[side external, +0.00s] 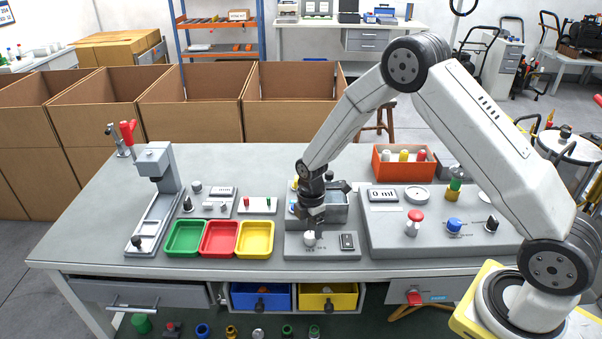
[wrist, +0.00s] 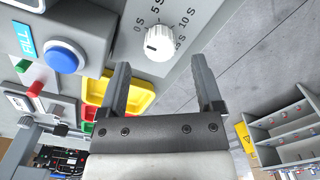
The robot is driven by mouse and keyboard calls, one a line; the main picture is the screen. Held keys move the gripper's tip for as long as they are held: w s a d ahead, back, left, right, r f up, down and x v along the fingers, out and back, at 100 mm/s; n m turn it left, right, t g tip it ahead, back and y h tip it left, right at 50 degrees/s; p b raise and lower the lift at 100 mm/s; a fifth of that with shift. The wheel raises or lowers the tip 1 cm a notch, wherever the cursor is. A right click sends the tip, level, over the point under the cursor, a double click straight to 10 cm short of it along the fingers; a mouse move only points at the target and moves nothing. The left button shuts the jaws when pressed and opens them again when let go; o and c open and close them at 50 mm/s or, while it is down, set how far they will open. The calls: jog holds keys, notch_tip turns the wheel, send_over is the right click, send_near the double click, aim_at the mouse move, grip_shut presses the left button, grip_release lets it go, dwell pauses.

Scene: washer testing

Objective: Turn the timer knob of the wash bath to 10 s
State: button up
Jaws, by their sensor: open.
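The white timer knob (side external: 310,238) stands on the front panel of the grey wash bath (side external: 335,253). In the wrist view the knob (wrist: 159,42) is seen close up beside a printed scale with 0 S, 5 S and 10 S marks; I cannot clearly tell where its pointer stands. My gripper (side external: 311,222) is pointed down just above the knob in the side view. In the wrist view its two fingers (wrist: 160,66) are spread apart, one toward each side of the knob, with nothing between them. The knob appears just beyond the fingertips, and I see no contact.
A black switch (side external: 347,241) sits right of the knob. Green, red and yellow trays (side external: 254,254) lie to the left. A large grey tester panel (side external: 385,243) stands to the right. A blue button (wrist: 62,57) labelled FILL shows in the wrist view.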

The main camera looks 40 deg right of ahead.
aim_at(310, 234)
jog(key=shift+f, duration=1.8)
grip_shut()
